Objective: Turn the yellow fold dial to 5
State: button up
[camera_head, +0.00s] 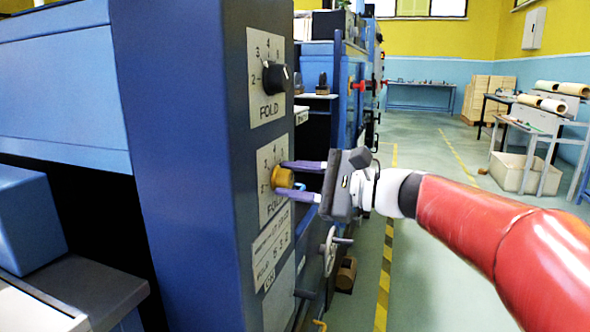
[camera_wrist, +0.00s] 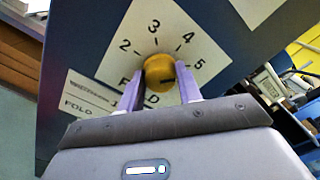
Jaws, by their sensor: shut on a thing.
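The yellow fold dial (camera_head: 283,178) sits on a white FOLD plate (camera_head: 268,158) on the side of the blue machine, below a second FOLD plate. My gripper (camera_head: 300,182) reaches in from the right, and its two purple fingers are shut on the yellow dial. In the wrist view the dial (camera_wrist: 158,70) lies between the fingertips, with the numbers 2, 3, 4 and 5 around it. A short dark mark on the dial's face points to the right, on the side of the 5. I cannot tell whether it lines up exactly with the 5.
A black fold dial (camera_head: 275,77) is on the plate above. A text label (camera_head: 271,247) is below the yellow dial. A handwheel (camera_head: 330,250) stands out from the machine to the lower right. The floor aisle (camera_head: 425,270) to the right is open.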

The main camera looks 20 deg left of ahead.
jog(key=shift+r+m+p, duration=0.1)
jog(key=shift+m+p, duration=0.25)
jog(key=shift+m, duration=0.25)
jog(key=o, duration=1)
jog(key=shift+a, duration=0.1)
jog(key=d, duration=0.7)
jog(key=shift+s+d+b, duration=0.3)
jog(key=shift+d+b, duration=0.05)
jog(key=shift+d, duration=0.05)
